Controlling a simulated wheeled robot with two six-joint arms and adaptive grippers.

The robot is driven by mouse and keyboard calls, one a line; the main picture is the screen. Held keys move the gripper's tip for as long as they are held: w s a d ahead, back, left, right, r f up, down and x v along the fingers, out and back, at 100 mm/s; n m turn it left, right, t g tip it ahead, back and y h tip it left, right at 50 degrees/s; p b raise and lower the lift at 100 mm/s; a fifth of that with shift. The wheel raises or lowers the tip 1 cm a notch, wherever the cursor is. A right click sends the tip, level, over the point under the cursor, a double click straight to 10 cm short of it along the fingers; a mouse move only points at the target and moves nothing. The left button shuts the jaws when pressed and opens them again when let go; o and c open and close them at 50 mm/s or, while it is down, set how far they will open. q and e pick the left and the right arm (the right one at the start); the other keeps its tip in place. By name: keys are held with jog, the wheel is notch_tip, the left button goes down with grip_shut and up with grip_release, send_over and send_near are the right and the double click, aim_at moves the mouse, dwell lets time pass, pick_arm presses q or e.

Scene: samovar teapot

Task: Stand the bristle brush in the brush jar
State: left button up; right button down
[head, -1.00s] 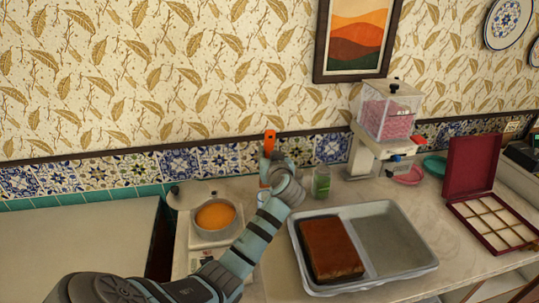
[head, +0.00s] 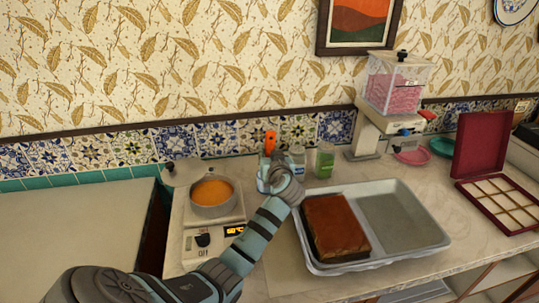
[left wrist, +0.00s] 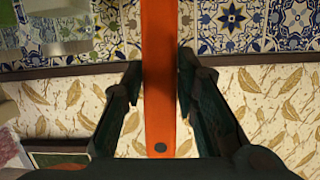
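The bristle brush shows as a flat orange handle (head: 270,142) standing upright in the head view. It also fills the middle of the left wrist view (left wrist: 160,85). My left gripper (head: 279,163) has a finger against each side of the handle and is shut on it. A pale bluish jar (head: 263,182), which looks like the brush jar, stands just behind and left of the gripper, partly covered by it. The handle's lower part and the bristles are hidden there, so I cannot tell how deep the brush sits. My right gripper is not in view.
A green-labelled jar (head: 325,161) and a pale jar (head: 297,157) stand close to the right. A scale (head: 205,245) with an orange-filled pan (head: 212,210) is at left. A grey tray (head: 425,235) with a brown block is in front right. The tiled wall is close behind.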

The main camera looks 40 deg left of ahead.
pick_arm(q)
jog(key=shift+o, duration=1.4)
jog(key=v, duration=1.2)
